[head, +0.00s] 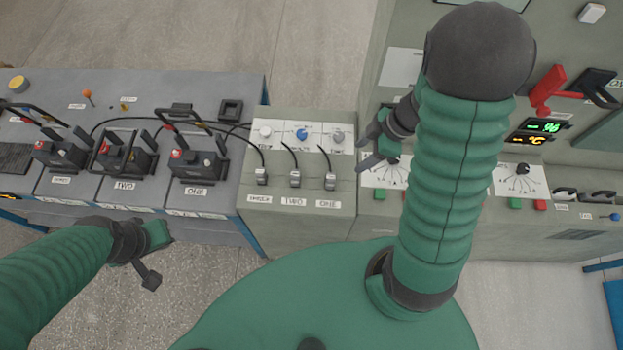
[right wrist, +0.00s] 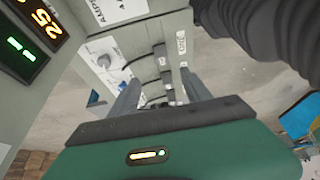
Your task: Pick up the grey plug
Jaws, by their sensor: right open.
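Three small grey plugs stand in a row on the grey-green panel's front edge: a left one (head: 262,176), a middle one (head: 295,180) and a right one (head: 330,181). Labels in front of them appear to read THREE, TWO and ONE. A black cable runs to each. My right gripper (head: 364,151) is open and empty, just right of the right plug and apart from it. In the right wrist view, its fingers (right wrist: 160,88) point toward the panel, with small plug shapes beyond them. My left gripper (head: 152,258) is low at the left, away from the plugs; its opening is unclear.
Knobs, one blue (head: 302,134), sit behind the plugs on a white strip. Battery units with black handles (head: 198,160) fill the bench at left. A red lever (head: 546,90) and lit displays (head: 540,127) are on the right cabinet. Floor shows in front of the bench.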

